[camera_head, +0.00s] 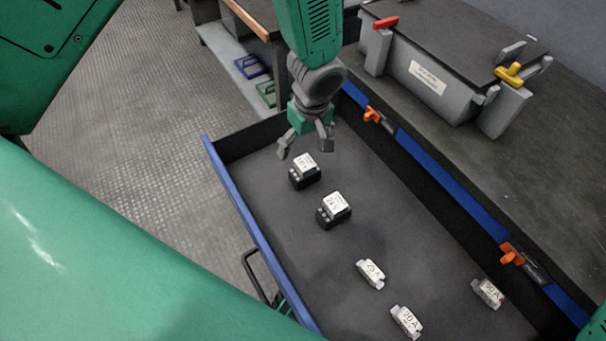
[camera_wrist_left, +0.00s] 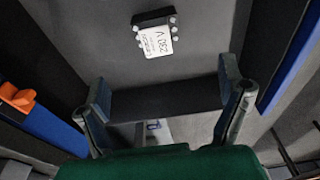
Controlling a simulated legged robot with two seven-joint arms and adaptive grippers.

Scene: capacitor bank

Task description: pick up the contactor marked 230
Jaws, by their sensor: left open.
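Two black contactors with white labels stand in the open drawer. The one nearer my left gripper (camera_head: 305,147) is the contactor marked 230 (camera_head: 304,171); its label reads 230 V, upside down, in the left wrist view (camera_wrist_left: 156,38). The other contactor (camera_head: 334,210) stands just beyond it to the lower right, its label appearing to read 24 V. My left gripper is open and empty, above the drawer's far end. In the left wrist view its fingers (camera_wrist_left: 165,90) are spread, with the contactor ahead of them and not between them. My right gripper is not in view.
Several small white parts, one marked 20 A (camera_head: 407,321), lie toward the drawer's near end. The drawer has a blue front rim (camera_head: 247,222) and dark walls. Orange latches (camera_head: 372,115) sit along the bench edge. A grey case (camera_head: 432,75) stands on the bench.

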